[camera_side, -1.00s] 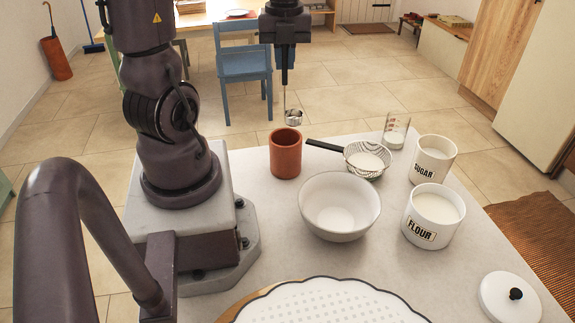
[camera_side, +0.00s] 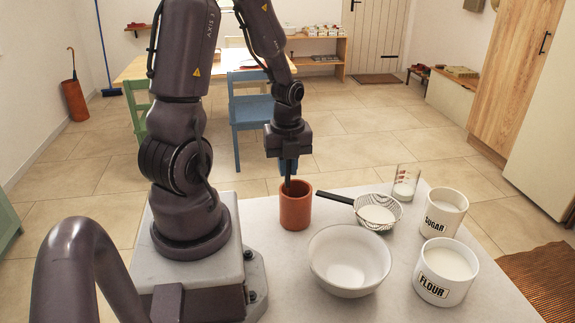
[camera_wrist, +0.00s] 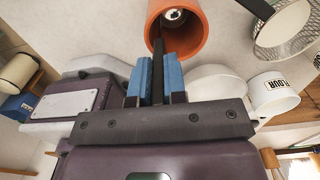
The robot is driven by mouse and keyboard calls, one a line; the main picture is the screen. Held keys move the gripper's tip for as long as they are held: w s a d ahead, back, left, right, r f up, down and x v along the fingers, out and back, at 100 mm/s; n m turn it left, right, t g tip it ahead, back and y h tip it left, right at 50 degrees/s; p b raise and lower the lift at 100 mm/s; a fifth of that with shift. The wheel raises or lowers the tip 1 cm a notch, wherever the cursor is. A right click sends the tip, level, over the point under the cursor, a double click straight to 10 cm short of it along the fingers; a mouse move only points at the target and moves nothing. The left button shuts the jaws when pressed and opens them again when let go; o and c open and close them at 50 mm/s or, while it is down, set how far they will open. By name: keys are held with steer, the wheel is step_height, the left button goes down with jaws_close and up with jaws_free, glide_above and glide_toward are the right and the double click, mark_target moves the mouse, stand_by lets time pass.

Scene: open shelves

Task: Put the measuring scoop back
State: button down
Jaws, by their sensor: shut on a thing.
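The measuring scoop's dark handle (camera_side: 287,183) is held upright between the blue fingers of my gripper (camera_side: 288,166). My gripper is right above the terracotta crock (camera_side: 295,211), with the scoop's lower end inside its mouth. The crock hides the scoop's bowl in the side view. In the wrist view, the round metal bowl (camera_wrist: 173,15) shows inside the crock (camera_wrist: 191,38), below my gripper (camera_wrist: 159,72). I cannot tell whether the bowl touches the crock's floor.
A sieve (camera_side: 377,213) with a dark handle lies close right of the crock. A white bowl (camera_side: 349,262) stands in front. A measuring glass (camera_side: 405,183), a sugar canister (camera_side: 443,213) and a flour canister (camera_side: 445,273) stand to the right.

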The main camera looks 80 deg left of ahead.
steer(key=shift+f, duration=0.2)
steer(key=c, duration=1.2)
jaws_free()
steer(key=shift+o, duration=0.2)
steer(key=shift+r, duration=0.15)
